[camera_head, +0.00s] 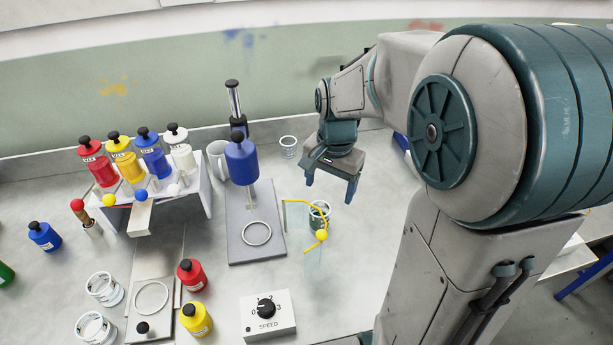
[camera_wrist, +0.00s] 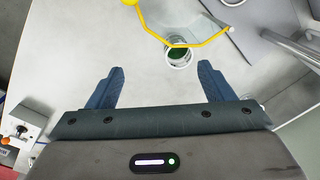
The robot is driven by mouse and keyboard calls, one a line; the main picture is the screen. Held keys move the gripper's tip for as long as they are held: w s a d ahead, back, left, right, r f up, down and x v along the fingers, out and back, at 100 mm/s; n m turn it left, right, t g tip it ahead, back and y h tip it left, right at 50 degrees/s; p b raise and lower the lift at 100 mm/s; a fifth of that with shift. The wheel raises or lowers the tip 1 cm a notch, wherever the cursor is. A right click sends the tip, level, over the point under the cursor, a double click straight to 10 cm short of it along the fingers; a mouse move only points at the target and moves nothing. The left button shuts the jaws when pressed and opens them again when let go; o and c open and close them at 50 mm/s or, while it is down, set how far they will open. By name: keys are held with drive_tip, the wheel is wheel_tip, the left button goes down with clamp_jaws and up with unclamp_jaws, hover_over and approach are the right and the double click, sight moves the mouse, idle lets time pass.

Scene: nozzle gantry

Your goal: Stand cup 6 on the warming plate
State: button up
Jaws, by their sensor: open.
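My gripper (camera_head: 330,188) is open and empty above the right part of the bench; it also shows in the wrist view (camera_wrist: 160,75). A small whitish cup with dark green inside (camera_head: 319,208) stands beyond the fingertips, partly behind a yellow bent rod; it also shows in the wrist view (camera_wrist: 179,57). Another cup (camera_head: 288,147) stands at the back. Two more cups, one upper (camera_head: 105,288) and one lower (camera_head: 95,329), stand at the front left. I cannot read which is cup 6. Two flat plates with rings, one central (camera_head: 240,251) and one at left (camera_head: 145,268), show; I cannot tell which is the warming plate.
The yellow rod (camera_head: 295,201) has a ball end and a clear panel. A blue bottle (camera_head: 241,160) hangs over the central plate. A rack of bottles (camera_head: 206,190), loose red (camera_head: 192,274) and yellow (camera_head: 196,319) bottles and a speed dial box (camera_head: 268,315) stand around. Bench right of the rod is clear.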

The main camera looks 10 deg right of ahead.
drive_tip(key=w+d+f+m+g+y+p, duration=0.1)
drive_tip(key=w+f+m, duration=0.35)
drive_tip(key=w, duration=0.25)
drive_tip(key=shift+m, duration=0.25)
drive_tip(key=f, duration=0.5)
drive_tip(key=a+f+p, duration=0.1)
drive_tip(key=f, duration=0.1)
drive_tip(key=shift+s+f, duration=0.4)
drive_tip(key=shift+a+f+p, duration=0.15)
drive_tip(key=shift+f+p, duration=0.8)
drive_tip(key=shift+f, duration=1.8)
drive_tip(key=c, duration=1.2)
drive_tip(key=shift+o, duration=0.2)
drive_tip(key=shift+r, duration=0.2)
